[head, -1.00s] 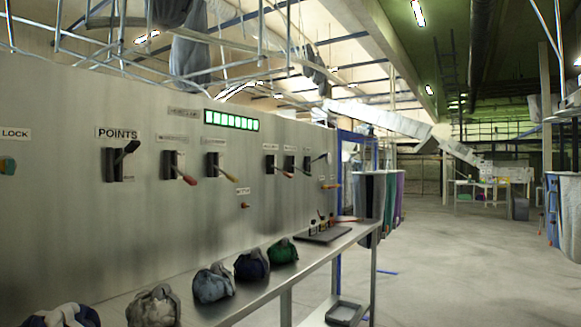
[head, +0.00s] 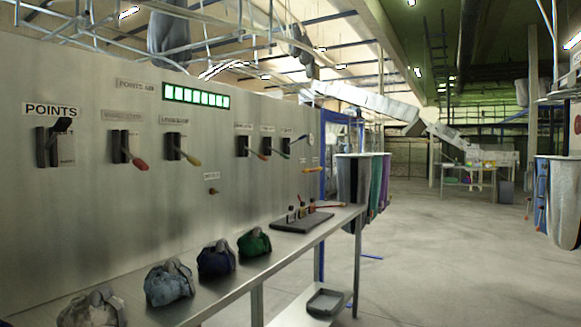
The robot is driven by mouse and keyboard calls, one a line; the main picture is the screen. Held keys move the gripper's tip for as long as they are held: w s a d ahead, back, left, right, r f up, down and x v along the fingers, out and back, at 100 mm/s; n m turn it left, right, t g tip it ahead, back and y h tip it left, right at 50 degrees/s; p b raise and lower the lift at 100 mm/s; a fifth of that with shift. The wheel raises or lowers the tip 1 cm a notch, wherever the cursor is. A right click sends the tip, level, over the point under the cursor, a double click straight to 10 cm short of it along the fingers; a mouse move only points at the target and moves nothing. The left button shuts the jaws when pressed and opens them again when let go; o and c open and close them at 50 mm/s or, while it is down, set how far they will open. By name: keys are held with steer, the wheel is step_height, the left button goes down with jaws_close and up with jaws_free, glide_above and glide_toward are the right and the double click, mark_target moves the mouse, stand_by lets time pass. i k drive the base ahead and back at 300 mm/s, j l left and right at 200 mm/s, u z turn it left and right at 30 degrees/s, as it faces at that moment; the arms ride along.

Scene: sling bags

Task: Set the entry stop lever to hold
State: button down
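A grey metal panel (head: 110,210) stands at the left with a row of levers in black slots. A black lever (head: 62,126) under the POINTS label is raised. Farther along are several smaller levers, one with a red tip (head: 262,156) and one with a blue tip (head: 301,138) that points up. The labels above these are too blurred to read, so I cannot tell which is the entry stop lever. My gripper is not in view.
A metal shelf (head: 253,265) runs below the panel, with several cloth bags, among them a green one (head: 254,243), and a dark tray (head: 296,221) of small bottles. Hanging bags (head: 355,180) stand past its far end. The floor (head: 430,260) to the right is open.

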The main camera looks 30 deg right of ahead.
mark_target(283, 155)
steer(key=i+l, duration=0.25)
steer(key=l, duration=0.2)
steer(key=i+l, duration=0.25)
steer(key=l, duration=0.2)
steer(key=i+l, duration=0.25)
steer(key=l, duration=0.2)
steer(key=i+l, duration=0.3)
steer(key=l, duration=0.2)
steer(key=i+l, duration=0.25)
steer(key=l, duration=0.2)
steer(key=i+l, duration=0.25)
steer(key=l, duration=0.2)
steer(key=i+l, duration=0.25)
steer(key=l, duration=0.2)
steer(key=i+l, duration=0.25)
steer(key=l, duration=0.2)
